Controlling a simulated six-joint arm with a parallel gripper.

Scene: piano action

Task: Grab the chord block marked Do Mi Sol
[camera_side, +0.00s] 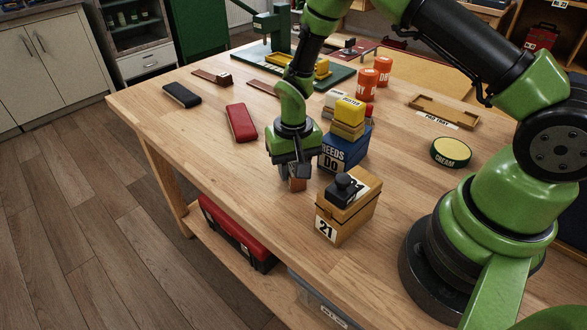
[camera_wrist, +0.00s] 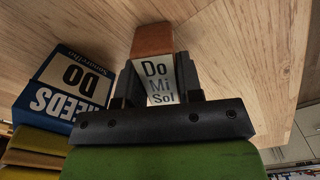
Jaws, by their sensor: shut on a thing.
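The chord block (camera_wrist: 158,78) has a white face with the black words Do Mi Sol and a brown-orange end. It sits between the two fingers of my gripper (camera_wrist: 155,92) in the wrist view. In the side view my gripper (camera_side: 297,175) points down at the middle of the table, and the block's brown end (camera_side: 297,184) shows below the fingers. The gripper is shut on the block. The fingers hide part of it, and I cannot tell whether it touches the table.
Close right of my gripper stands a blue REEDS Do box (camera_side: 343,150) with a yellow-topped block (camera_side: 349,111) on it. A wooden box marked 21 (camera_side: 346,215) stands in front. A red case (camera_side: 241,122) lies left. The wooden tabletop (camera_side: 215,160) is clear at front left.

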